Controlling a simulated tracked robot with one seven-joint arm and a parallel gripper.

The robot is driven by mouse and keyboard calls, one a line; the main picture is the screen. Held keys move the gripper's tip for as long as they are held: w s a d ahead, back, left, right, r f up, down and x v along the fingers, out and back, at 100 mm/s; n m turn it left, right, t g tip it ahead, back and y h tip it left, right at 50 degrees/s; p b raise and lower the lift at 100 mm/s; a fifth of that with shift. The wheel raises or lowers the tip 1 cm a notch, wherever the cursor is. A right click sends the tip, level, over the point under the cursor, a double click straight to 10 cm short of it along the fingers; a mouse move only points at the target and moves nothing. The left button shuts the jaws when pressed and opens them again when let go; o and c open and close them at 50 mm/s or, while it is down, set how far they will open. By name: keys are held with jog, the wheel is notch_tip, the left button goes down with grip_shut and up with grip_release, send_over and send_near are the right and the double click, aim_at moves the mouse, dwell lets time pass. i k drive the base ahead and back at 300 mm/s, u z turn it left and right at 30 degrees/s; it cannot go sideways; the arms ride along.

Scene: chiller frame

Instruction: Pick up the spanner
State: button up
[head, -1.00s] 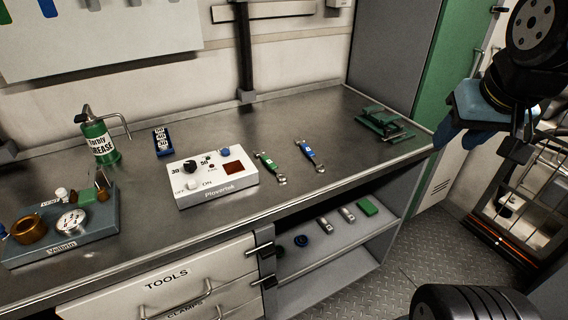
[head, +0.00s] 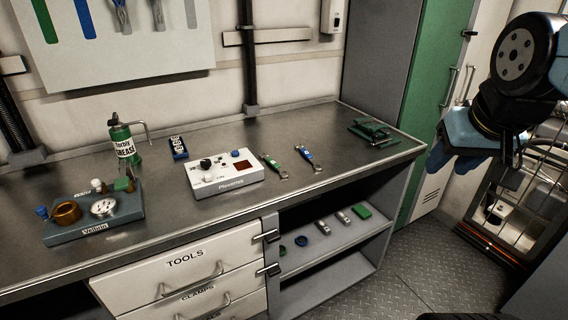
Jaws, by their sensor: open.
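Two spanners lie flat on the steel workbench (head: 330,182), right of the white control box. One has a green handle (head: 270,161); the other has a blue handle (head: 306,154). Both have bare metal ends, and they lie apart from each other. My gripper (head: 440,158) has blue fingers and hangs in the air at the right, beyond the bench's right end and well away from both spanners. It is open, and nothing shows between the fingers. Its far finger is partly hidden.
The white control box (head: 228,186) stands left of the spanners. A green clamp-like tool (head: 374,132) sits near the bench's right end. A grease can (head: 124,146), a blue block (head: 178,147) and a gauge tray (head: 128,223) are further left. A shelf (head: 330,240) lies below.

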aim_at(276, 166)
jog(key=u, duration=0.15)
jog(key=i, duration=0.9)
jog(key=z, duration=0.1)
